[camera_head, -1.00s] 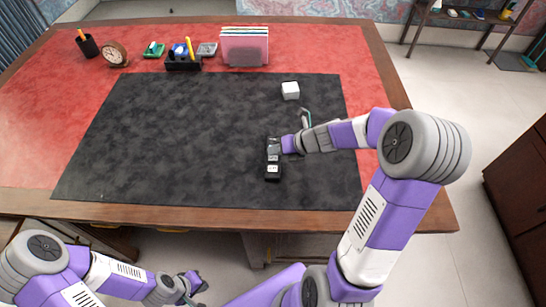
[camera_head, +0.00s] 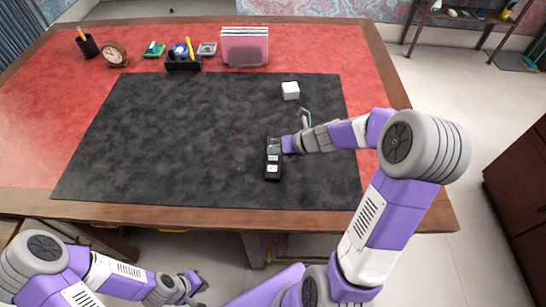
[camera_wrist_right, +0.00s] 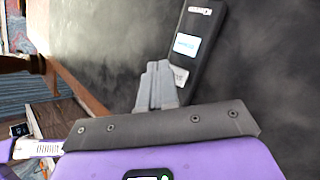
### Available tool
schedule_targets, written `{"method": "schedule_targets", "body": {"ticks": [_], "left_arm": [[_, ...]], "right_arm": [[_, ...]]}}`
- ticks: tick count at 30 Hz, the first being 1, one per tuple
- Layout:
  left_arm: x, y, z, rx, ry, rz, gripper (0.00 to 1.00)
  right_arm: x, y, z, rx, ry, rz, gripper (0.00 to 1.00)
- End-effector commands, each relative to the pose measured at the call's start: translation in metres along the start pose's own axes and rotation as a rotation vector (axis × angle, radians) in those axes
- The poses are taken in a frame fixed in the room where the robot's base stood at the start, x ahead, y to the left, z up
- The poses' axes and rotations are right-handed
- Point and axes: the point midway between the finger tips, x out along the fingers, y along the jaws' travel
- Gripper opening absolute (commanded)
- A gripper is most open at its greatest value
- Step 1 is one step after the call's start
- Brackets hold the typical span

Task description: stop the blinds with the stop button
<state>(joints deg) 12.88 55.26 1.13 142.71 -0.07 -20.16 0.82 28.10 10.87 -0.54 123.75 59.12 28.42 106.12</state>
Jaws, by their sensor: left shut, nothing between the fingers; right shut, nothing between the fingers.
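A slim black remote (camera_head: 272,176) lies on the dark desk mat, with small white button faces along its top. In the right wrist view the remote (camera_wrist_right: 208,28) shows one white button with blue marking (camera_wrist_right: 185,46) and another pale button (camera_wrist_right: 179,75) beside my fingers, partly hidden. My right gripper (camera_head: 279,147) is shut and empty, its fingertips over the far part of the remote. In the wrist view the right fingertips (camera_wrist_right: 158,68) overlap the remote's edge; I cannot tell whether they touch it. My left gripper (camera_head: 198,282) is shut and empty, low in front of the desk.
A white cube (camera_head: 290,90) stands on the mat (camera_head: 180,130) beyond my right gripper. A file holder (camera_head: 245,48), a pen tray (camera_head: 183,64), a clock (camera_head: 115,53) and a pencil cup (camera_head: 88,46) stand along the back. The mat's middle and left are clear.

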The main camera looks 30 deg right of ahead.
Motion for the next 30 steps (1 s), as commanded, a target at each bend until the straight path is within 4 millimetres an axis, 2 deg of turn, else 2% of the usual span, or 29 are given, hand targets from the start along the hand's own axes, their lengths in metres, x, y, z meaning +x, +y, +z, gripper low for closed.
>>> {"method": "schedule_targets", "body": {"ticks": [30], "left_arm": [[0.0071, -0.0027, -0.0004, 0.0, 0.0, 0.0, 0.0]], "right_arm": [[0.0091, -0.0066, -0.0068, 0.0, 0.001, 0.0, 0.0]]}}
